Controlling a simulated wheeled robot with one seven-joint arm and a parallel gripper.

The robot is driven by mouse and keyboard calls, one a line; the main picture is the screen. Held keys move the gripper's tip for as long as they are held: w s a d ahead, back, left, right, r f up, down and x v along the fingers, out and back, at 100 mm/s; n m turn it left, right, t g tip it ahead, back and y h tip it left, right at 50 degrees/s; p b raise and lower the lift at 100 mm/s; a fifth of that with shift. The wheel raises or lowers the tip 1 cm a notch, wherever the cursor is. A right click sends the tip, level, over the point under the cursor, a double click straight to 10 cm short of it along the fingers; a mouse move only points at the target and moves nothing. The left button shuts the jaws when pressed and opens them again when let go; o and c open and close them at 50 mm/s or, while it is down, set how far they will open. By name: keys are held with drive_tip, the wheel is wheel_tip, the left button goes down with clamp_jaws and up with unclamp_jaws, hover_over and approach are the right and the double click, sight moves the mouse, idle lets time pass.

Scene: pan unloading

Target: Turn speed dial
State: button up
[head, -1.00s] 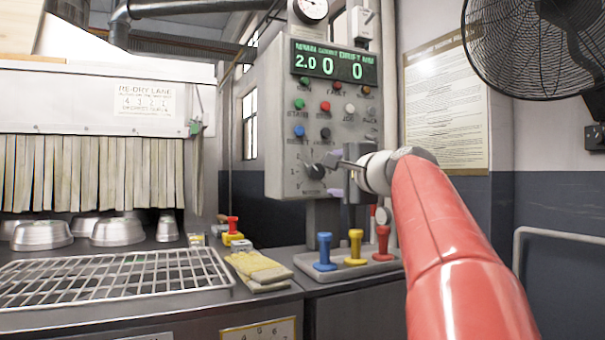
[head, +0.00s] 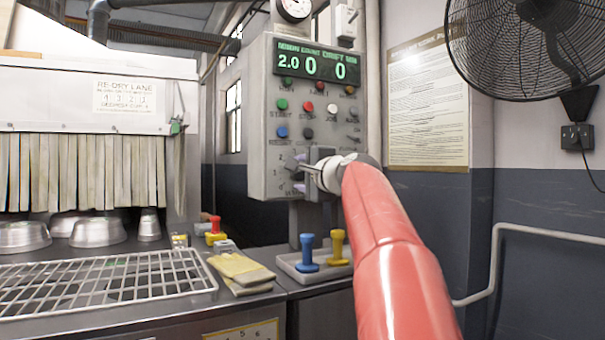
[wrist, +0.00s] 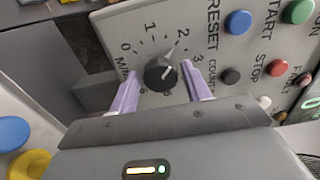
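The speed dial is a round black knob (wrist: 160,75) with a pointer, set in a scale marked 0 to 3 on the grey control panel (head: 262,150). In the wrist view its pointer is near the 2. My gripper (wrist: 158,82) is open, with one lilac finger on each side of the knob. A gap shows between each finger and the knob, and I cannot tell whether the tips touch the panel. In the head view my gripper (head: 298,172) hides the dial. The panel display (head: 316,66) reads 2.0, 0 and 0.
Buttons including a green START (wrist: 298,12), a red STOP (wrist: 278,68) and a blue RESET (wrist: 238,22) sit close by the dial. Blue (head: 307,255) and yellow (head: 338,248) handled pieces stand on a tray below. Gloves (head: 240,270) and a wire rack (head: 100,285) lie left.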

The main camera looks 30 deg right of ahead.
drive_tip(key=c, duration=0.7)
drive_tip(key=shift+f+n+b, duration=0.15)
drive_tip(key=shift+n+b, duration=0.45)
drive_tip(key=shift+n, duration=1.6)
drive_tip(key=o, duration=1)
drive_tip(key=shift+r, duration=0.2)
drive_tip(key=s+b, duration=0.2)
drive_tip(key=s, duration=0.5)
drive_tip(key=shift+s+d+b, duration=0.15)
drive_tip(key=shift+s+b, duration=0.25)
